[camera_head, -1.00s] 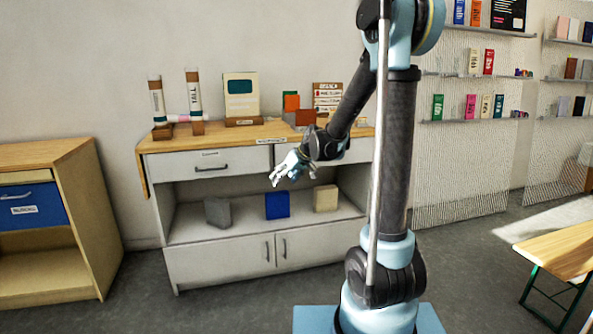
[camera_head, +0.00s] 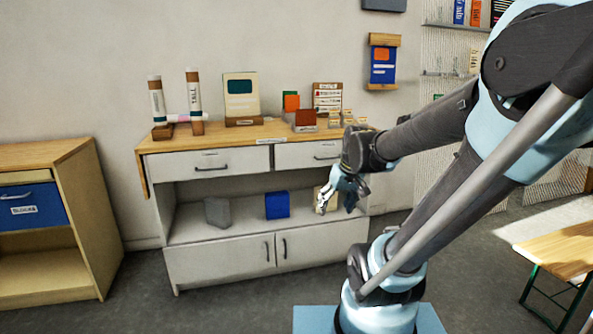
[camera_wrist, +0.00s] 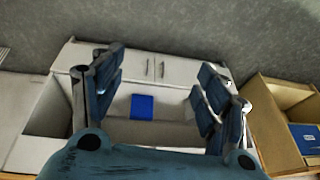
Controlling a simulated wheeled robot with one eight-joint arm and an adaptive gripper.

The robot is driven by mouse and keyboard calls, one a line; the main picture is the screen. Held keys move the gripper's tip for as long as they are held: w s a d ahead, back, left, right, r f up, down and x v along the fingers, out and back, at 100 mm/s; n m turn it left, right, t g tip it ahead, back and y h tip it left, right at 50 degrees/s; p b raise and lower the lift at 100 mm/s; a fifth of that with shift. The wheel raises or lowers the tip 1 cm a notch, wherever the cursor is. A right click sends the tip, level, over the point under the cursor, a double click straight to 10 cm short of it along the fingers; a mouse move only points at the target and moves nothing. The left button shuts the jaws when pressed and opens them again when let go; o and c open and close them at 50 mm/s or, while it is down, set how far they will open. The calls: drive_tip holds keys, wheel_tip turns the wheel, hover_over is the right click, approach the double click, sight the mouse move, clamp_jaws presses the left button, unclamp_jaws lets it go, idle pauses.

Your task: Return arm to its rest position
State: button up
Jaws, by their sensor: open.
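My gripper (camera_head: 338,203) hangs at the end of my arm, in front of the right part of the white cabinet (camera_head: 215,262) in the head view. Its fingers point down and are apart, with nothing between them. In the wrist view my gripper (camera_wrist: 158,95) also shows open, with a finger on each side of the picture. The blue block (camera_wrist: 142,107) shows between the fingers there, but it stands farther off on the cabinet shelf. In the head view this blue block (camera_head: 277,205) stands left of my gripper, apart from it. A pale wooden block (camera_head: 327,197) is partly hidden behind my gripper.
A grey block (camera_head: 217,212) stands on the same shelf. The cabinet top (camera_head: 230,138) holds tubes, a framed card and small boxes. A wooden unit with a blue drawer (camera_head: 32,208) stands left. A low wooden table (camera_head: 565,250) is at right. Floor in front looks clear.

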drive_tip(key=s+d+f+m, duration=0.1)
drive_tip(key=s+d, duration=0.1)
drive_tip(key=s, duration=0.2)
drive_tip(key=s+d+f+m+h, duration=0.1)
drive_tip(key=s+d+f, duration=0.1)
drive_tip(key=s, duration=0.2)
drive_tip(key=s+d+f+g+h, duration=0.1)
drive_tip(key=s+d+f, duration=0.1)
drive_tip(key=s, duration=0.3)
drive_tip(key=shift+d+f+m, duration=0.25)
drive_tip(key=shift+m, duration=0.15)
